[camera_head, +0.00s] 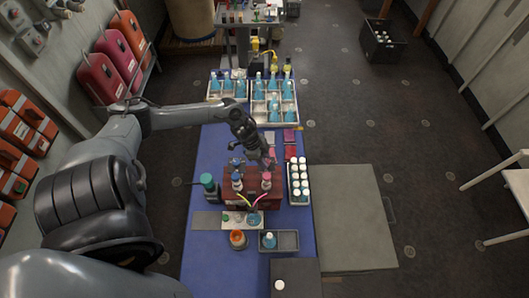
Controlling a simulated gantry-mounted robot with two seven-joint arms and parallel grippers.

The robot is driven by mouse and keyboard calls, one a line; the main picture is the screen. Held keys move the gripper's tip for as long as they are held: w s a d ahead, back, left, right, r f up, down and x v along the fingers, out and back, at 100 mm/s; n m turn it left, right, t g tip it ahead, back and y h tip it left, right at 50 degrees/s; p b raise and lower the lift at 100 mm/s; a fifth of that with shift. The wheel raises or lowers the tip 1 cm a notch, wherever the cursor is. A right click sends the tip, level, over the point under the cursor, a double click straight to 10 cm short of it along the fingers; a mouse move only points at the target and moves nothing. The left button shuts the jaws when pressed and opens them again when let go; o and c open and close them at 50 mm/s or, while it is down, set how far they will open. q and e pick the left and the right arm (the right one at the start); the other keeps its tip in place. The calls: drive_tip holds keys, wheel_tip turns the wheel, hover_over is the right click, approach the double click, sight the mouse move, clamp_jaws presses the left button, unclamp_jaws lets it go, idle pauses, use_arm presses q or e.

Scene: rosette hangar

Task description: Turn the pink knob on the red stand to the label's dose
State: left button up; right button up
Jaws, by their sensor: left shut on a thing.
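The dark red stand (252,198) sits in the middle of the blue-covered table, with several small knobs or caps along its top. My left gripper (268,161) reaches down from behind to the stand's far right corner. It is shut on a small pink thing there, which looks like the pink knob (271,153); the fingers partly hide it. A blue-topped piece (236,162) and pink-red tops (266,176) stand close by. The knob's pointer and any label's dose are too small to read. My right gripper is not in view.
A white-capped bottle rack (299,181) stands close right of the stand. A dark green bottle (209,187) is at its left. In front are a grey tray (288,241) and an orange jar (238,239). Racks of blue flasks (274,98) stand behind.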

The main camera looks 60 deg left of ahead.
use_arm(q)
drive_tip(key=n+p, duration=0.2)
drive_tip(key=p, duration=0.1)
drive_tip(key=shift+d+r+y, duration=0.15)
drive_tip(key=shift+r+y, duration=0.15)
drive_tip(key=shift+f+n+t+p, duration=0.25)
drive_tip(key=shift+n+t+p, duration=0.15)
drive_tip(key=shift+n+p, duration=0.6)
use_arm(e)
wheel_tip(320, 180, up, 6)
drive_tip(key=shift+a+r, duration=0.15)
use_arm(q)
drive_tip(key=shift+y, duration=0.3)
drive_tip(key=o, duration=1)
drive_tip(key=shift+o, duration=0.2)
drive_tip(key=p+v, duration=0.1)
drive_tip(key=v, duration=0.9)
drive_tip(key=shift+s+r, duration=0.15)
drive_tip(key=shift+r, duration=0.2)
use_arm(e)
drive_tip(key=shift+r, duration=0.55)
